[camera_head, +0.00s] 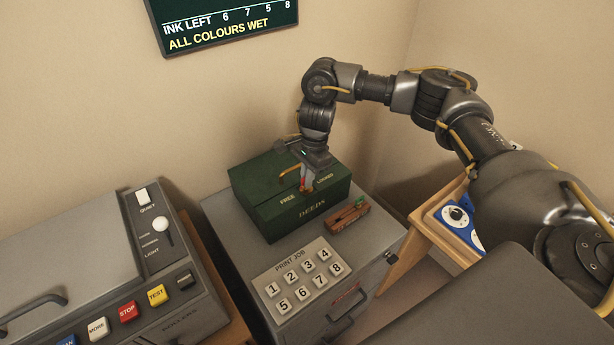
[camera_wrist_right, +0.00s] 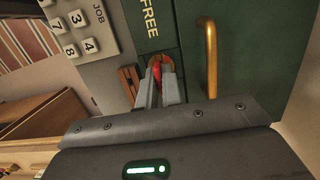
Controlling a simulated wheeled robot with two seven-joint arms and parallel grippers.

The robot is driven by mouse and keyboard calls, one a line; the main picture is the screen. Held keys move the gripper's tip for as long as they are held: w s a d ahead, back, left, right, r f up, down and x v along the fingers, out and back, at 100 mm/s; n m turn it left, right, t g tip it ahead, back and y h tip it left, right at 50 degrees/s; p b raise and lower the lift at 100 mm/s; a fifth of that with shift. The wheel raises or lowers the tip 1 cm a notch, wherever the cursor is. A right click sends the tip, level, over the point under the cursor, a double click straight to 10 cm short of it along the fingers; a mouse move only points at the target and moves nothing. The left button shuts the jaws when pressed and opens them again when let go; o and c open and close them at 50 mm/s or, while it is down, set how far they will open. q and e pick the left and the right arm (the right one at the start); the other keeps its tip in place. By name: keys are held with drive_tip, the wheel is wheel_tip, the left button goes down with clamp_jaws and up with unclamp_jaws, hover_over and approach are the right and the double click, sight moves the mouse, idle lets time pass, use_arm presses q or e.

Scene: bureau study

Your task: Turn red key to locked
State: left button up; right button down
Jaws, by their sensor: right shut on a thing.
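The green deeds box (camera_head: 262,215) stands on the grey cabinet, with FREE and LOCKED printed on it. The red key (camera_head: 304,184) sits in the box at my right gripper (camera_head: 306,182). In the right wrist view the red key (camera_wrist_right: 157,70) shows between the fingers of my right gripper (camera_wrist_right: 158,75), which are shut on it. The word FREE (camera_wrist_right: 150,18) and a brass handle (camera_wrist_right: 211,60) lie beside it. The fingers hide much of the key, so its exact angle is hard to tell. My left gripper is not in view.
A small wooden block with a green part (camera_head: 347,218) lies just in front of the box. A PRINT JOB keypad (camera_head: 302,277) is on the cabinet top (camera_head: 225,225). A grey machine with coloured buttons (camera_head: 80,265) stands at left. A blue device (camera_head: 455,215) is at right.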

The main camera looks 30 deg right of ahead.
drive_tip(key=shift+f, duration=0.15)
drive_tip(key=shift+s+m+p, duration=0.1)
drive_tip(key=shift+m+p, duration=0.3)
drive_tip(key=shift+m, duration=0.6)
drive_tip(key=shift+f+m+t, duration=0.1)
drive_tip(key=shift+m+t, duration=0.2)
drive_tip(key=shift+m, duration=0.5)
drive_tip(key=shift+m+p, duration=0.7)
drive_tip(key=shift+m, duration=0.7)
drive_tip(key=shift+m+t, duration=0.3)
drive_tip(key=shift+m, duration=0.1)
drive_tip(key=shift+p, duration=0.35)
